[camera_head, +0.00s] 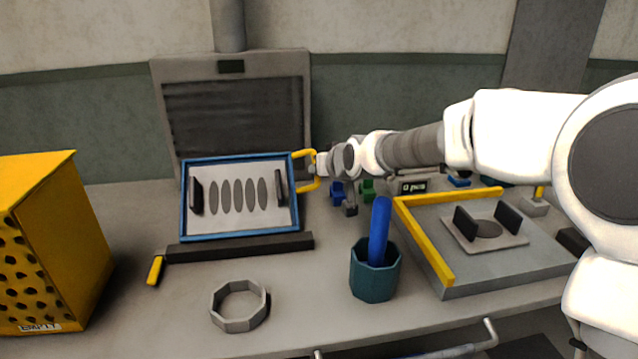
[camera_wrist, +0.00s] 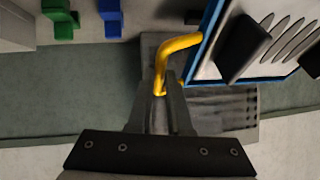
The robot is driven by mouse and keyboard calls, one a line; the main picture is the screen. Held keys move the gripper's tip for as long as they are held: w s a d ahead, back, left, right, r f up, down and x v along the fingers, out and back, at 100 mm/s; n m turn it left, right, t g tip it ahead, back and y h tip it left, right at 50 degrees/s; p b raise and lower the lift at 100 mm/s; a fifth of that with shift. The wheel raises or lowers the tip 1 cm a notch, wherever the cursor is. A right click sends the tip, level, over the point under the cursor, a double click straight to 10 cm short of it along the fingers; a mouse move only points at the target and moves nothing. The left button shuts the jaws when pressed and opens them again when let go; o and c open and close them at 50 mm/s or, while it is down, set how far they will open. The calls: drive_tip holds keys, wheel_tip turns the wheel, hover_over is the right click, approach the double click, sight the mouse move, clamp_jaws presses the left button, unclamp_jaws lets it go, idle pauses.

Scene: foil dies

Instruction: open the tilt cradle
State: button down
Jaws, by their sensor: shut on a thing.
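The tilt cradle (camera_head: 187,233) is a blue-framed tray with a pale panel, several dark oval slots and dark blocks. It sits tilted at the left-centre of the bench, in front of a grey upright housing. Its yellow handle (camera_head: 306,154) sticks out from the right side. My gripper (camera_head: 314,170) is at this handle, its fingers small and partly hidden in the head view. In the wrist view the gripper (camera_wrist: 161,92) is shut on the yellow handle (camera_wrist: 178,46), with the cradle's blue edge (camera_wrist: 207,30) just to the right.
A dark bar (camera_head: 240,247) with a yellow lever (camera_head: 155,270) lies before the cradle. A grey ring (camera_head: 239,306) and a teal cup (camera_head: 374,278) with a blue rod stand in front. A yellow box (camera_head: 50,235) is at left, a grey fixture (camera_head: 480,270) at right.

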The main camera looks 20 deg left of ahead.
drive_tip(key=shift+s+d+r+t+y+b, duration=0.15)
drive_tip(key=shift+s+r+t+y+b, duration=0.25)
drive_tip(key=shift+b, duration=0.45)
drive_tip(key=shift+s, duration=0.15)
drive_tip(key=c, duration=0.8)
unclamp_jaws()
drive_tip(key=shift+s+d, duration=0.1)
drive_tip(key=shift+c, duration=0.2)
drive_tip(key=shift+p, duration=0.3)
